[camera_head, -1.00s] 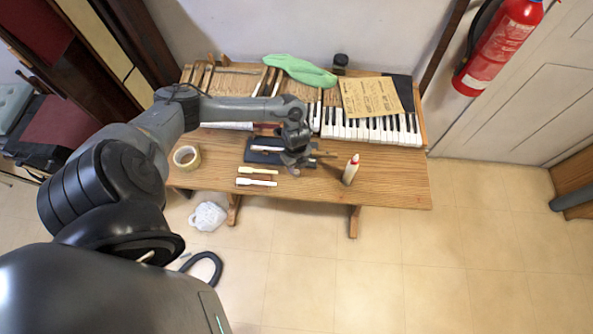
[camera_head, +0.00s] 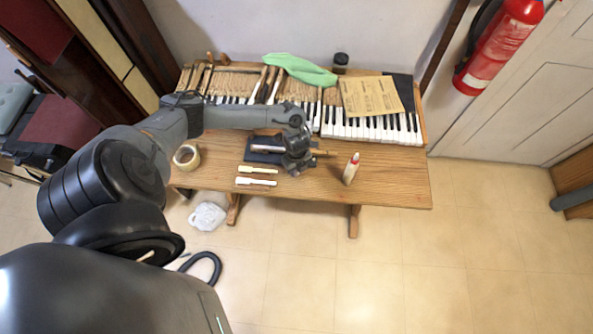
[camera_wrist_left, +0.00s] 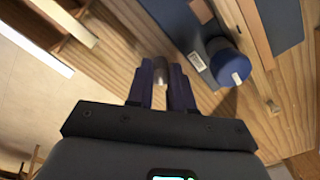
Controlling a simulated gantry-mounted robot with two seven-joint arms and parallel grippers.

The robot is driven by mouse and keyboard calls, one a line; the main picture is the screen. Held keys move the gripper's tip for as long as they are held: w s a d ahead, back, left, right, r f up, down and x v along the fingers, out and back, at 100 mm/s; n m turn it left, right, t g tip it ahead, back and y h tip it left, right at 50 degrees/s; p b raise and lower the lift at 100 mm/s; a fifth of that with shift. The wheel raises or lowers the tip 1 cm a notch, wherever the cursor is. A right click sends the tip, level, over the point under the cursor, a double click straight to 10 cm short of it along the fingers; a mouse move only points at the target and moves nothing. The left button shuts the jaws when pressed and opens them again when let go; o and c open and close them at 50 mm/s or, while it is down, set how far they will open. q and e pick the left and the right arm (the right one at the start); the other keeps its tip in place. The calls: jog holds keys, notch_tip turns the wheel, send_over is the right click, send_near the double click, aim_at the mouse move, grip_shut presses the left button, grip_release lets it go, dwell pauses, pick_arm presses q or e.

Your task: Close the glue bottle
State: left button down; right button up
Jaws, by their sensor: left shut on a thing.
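The glue bottle (camera_head: 351,169) stands upright near the table's front, right of my left gripper. My left gripper (camera_head: 296,168) is low over the table, beside a dark blue pad (camera_head: 258,157), apart from the bottle. In the left wrist view the gripper (camera_wrist_left: 160,72) is shut on a small brownish rounded thing (camera_wrist_left: 161,65), mostly hidden between the fingers. I cannot tell if it is a cap. My right gripper is not in view.
Two loose keys (camera_head: 257,182) lie at the table's front, and a tape roll (camera_head: 186,157) at the left. In the wrist view, a blue-ended cylinder (camera_wrist_left: 230,66) lies by wooden strips. The keyboard (camera_head: 372,130) stands behind. Bare wood surrounds the bottle.

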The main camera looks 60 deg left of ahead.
pick_arm(q)
jog(key=shift+r, duration=0.15)
notch_tip(320, 180, up, 4)
jog(key=shift+f+p, duration=0.1)
jog(key=shift+p, duration=0.25)
jog(key=d+r+p, duration=0.2)
jog(key=d+r, duration=0.5)
jog(key=d, duration=0.4)
jog(key=shift+w+d, duration=0.35)
jog(key=shift+w, duration=0.1)
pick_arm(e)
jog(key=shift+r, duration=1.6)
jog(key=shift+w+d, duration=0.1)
